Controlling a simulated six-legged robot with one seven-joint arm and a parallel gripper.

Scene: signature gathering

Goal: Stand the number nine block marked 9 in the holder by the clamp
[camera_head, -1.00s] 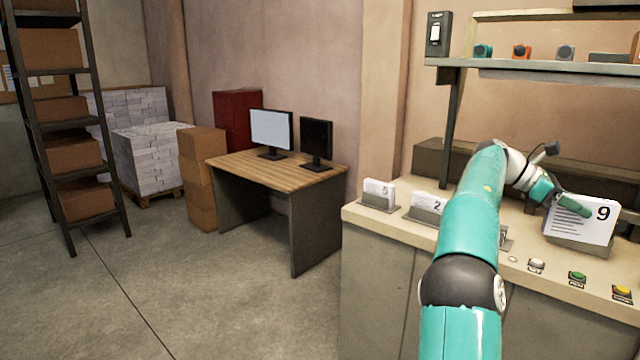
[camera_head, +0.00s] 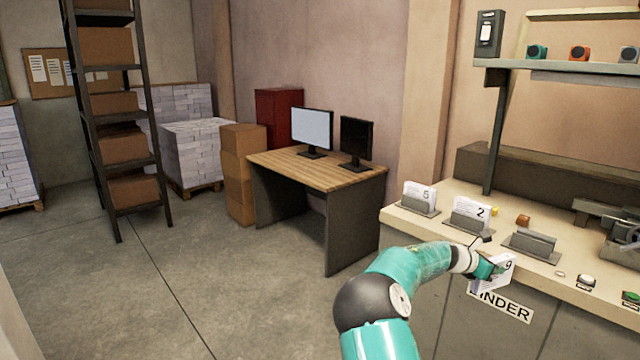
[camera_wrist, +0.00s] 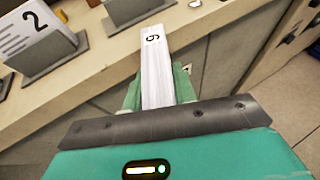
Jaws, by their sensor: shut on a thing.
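The block marked 9 (camera_head: 494,276) is a white block with printed lines. My gripper (camera_head: 492,268) is shut on it and holds it out in front of the counter's front edge, above the "INDER" label. In the wrist view the block (camera_wrist: 156,75) stands between the green fingers (camera_wrist: 158,92), its 9 at the far end. An empty grey holder (camera_head: 534,244) sits on the counter, between the block marked 2 and the grey clamp-like device (camera_head: 618,225) at the right edge. The device is partly cut off by the frame.
The blocks marked 5 (camera_head: 419,195) and 2 (camera_head: 470,213) stand in grey holders to the left on the counter (camera_head: 400,217). Small yellow and brown cubes lie behind. Buttons (camera_head: 586,281) line the front right. A shelf hangs above.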

